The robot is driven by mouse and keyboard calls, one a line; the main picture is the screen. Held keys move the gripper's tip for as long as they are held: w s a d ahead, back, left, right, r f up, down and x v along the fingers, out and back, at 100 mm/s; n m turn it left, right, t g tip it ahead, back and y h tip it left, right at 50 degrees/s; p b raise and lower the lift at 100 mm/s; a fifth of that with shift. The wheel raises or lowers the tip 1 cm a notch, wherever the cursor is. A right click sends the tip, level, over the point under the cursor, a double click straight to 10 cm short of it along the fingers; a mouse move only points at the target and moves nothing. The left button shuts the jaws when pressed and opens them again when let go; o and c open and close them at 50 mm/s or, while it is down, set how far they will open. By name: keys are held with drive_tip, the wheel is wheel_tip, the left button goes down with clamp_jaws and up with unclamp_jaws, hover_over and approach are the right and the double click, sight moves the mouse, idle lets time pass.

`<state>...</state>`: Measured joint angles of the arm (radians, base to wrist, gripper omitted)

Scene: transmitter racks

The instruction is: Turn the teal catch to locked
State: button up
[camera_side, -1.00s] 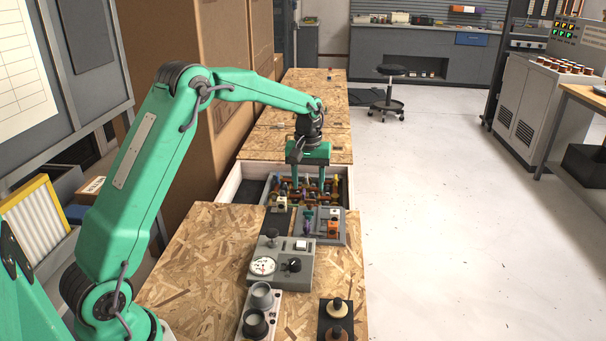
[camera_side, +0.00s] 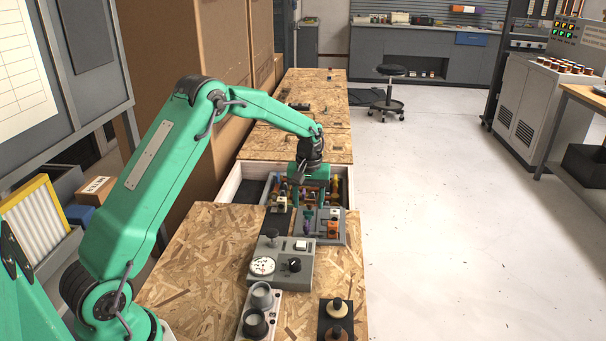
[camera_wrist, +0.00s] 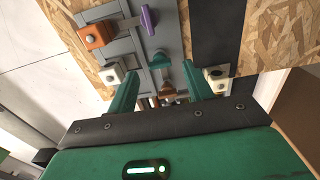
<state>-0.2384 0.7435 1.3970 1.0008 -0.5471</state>
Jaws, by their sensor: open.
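The teal catch (camera_wrist: 159,60) is a small teal piece on a grey panel (camera_wrist: 172,22), seen in the wrist view between and just beyond my fingertips. My gripper (camera_wrist: 160,72) is open, one green finger on each side of the catch, with visible gaps and nothing held. In the side view my gripper (camera_side: 307,194) points down over the far part of the panel on the bench. The catch is too small and crowded there to make out clearly. I cannot tell from these views how far above the catch the fingertips are.
A purple handle (camera_wrist: 149,20) and an orange block (camera_wrist: 96,35) sit near the catch. Cream blocks (camera_wrist: 115,74) (camera_wrist: 217,74) flank my fingers. Bare chipboard (camera_side: 200,250) lies left.

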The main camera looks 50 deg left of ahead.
sight(309, 212)
drive_tip(key=shift+f, duration=1.35)
drive_tip(key=c, duration=1)
